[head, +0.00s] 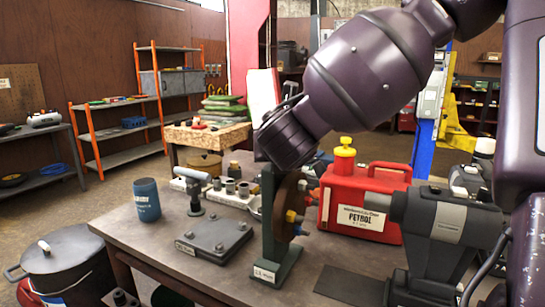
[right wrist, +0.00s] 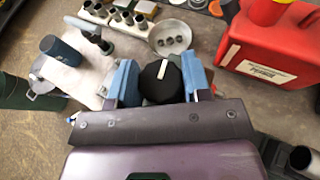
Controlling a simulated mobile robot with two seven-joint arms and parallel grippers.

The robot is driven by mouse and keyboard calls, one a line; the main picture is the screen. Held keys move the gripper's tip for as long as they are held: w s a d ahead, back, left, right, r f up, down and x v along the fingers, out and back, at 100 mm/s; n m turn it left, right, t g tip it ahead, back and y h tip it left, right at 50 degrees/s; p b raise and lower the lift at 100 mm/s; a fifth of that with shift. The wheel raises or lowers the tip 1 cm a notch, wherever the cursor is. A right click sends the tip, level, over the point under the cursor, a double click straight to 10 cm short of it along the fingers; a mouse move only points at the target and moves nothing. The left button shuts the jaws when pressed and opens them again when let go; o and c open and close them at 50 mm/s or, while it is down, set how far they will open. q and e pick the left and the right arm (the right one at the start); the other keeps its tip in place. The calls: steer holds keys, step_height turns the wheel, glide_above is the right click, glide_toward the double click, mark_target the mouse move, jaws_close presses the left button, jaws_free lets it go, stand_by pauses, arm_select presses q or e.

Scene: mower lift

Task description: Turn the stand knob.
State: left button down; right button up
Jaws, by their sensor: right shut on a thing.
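The stand (head: 268,225) is a dark grey-green upright on a flat foot at the table's front middle. A brown disc (head: 288,200) with coloured pegs is fixed to its side. The stand knob (right wrist: 161,83) is black and round with a white pointer line, seen from above in the right wrist view. The line points away from my wrist, tipped slightly right. My right gripper (right wrist: 161,75) is shut on the knob, one blue-padded finger on each side. In the head view my right arm hides the knob and fingertips. My left gripper is not in view.
A red petrol can (head: 375,187) stands right of the stand. A grey machine (head: 440,225) is at the right front. A tray of sockets (head: 232,190) sits behind. A lidded pot (head: 65,262) stands at left front.

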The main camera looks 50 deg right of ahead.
steer(key=shift+m+g+h+b, duration=0.3)
steer(key=shift+m+g+h, duration=0.3)
steer(key=shift+m+g, duration=0.15)
steer(key=o, duration=0.8)
steer(key=shift+o, duration=0.2)
steer(key=p+v, duration=0.1)
steer(key=v, duration=0.9)
steer(key=shift+a+r, duration=0.2)
steer(key=shift+a, duration=0.1)
steer(key=shift+s, duration=0.15)
